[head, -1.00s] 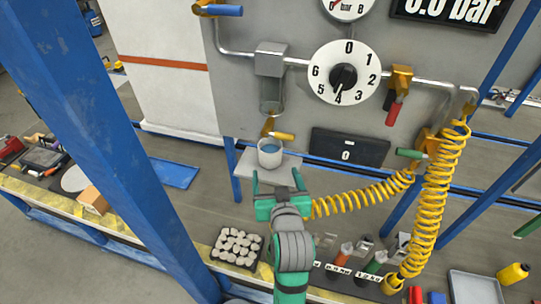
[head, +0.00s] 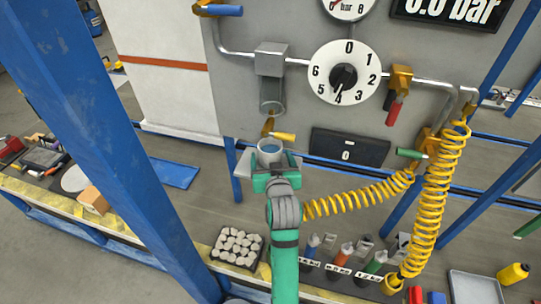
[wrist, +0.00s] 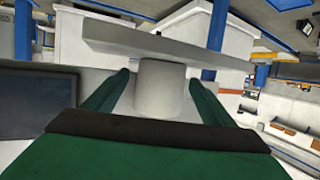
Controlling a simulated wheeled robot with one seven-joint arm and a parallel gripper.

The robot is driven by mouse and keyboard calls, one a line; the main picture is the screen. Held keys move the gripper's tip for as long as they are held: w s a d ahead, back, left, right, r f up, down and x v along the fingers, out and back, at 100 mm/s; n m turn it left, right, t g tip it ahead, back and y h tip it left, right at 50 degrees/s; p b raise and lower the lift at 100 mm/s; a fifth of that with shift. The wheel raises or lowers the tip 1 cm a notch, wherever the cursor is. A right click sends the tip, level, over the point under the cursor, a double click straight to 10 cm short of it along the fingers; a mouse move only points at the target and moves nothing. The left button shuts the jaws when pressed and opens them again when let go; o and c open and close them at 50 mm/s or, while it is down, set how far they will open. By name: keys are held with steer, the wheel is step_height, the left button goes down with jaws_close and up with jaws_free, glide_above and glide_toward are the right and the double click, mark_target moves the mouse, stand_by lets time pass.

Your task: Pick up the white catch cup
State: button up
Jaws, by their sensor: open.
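In the wrist view the cup (wrist: 160,88) sits between the two open green fingers (wrist: 158,92), with a gap visible at each side toward the tips. The shelf also shows in the wrist view (wrist: 110,35).
A sight glass (head: 271,95) hangs above the cup. A dark display reading 0 (head: 349,147) is on the panel to the right. A coiled yellow hose (head: 350,196) runs to the right of my arm. A tray of pale stones (head: 238,246) is on the bench below.

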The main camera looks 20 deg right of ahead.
steer(key=shift+w, duration=0.1)
steer(key=shift+c, duration=0.4)
steer(key=c, duration=1)
steer(key=shift+c, duration=0.4)
